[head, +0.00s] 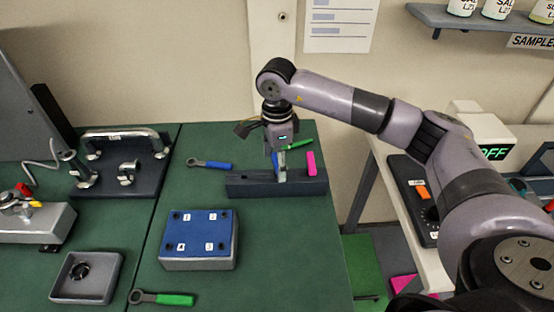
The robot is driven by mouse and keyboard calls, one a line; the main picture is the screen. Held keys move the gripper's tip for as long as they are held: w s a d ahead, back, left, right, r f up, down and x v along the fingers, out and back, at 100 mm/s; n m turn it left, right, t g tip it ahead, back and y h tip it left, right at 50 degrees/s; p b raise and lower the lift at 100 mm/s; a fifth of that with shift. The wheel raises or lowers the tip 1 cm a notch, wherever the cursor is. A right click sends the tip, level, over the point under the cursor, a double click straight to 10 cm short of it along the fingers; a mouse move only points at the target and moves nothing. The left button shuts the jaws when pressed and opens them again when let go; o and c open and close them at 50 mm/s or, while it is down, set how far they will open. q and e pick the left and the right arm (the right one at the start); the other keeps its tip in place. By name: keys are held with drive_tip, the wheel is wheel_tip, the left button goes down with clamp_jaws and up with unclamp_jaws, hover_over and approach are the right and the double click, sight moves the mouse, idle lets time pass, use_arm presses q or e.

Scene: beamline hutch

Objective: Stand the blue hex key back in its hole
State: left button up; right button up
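A dark grey holder block (245,185) lies on the green bench. A pink hex key (311,163) stands upright in it near its right end. My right gripper (280,170) points down over the middle of the block. My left gripper is out of view.
A green-handled tool (298,144) lies behind the block. A blue-handled ring spanner (210,164) lies to its left. A blue-topped box (198,262), a green-handled spanner (162,298) and a grey tray (87,298) are in front. The bench right of the box is clear.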

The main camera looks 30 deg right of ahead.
drive_tip(key=shift+o, duration=1.3)
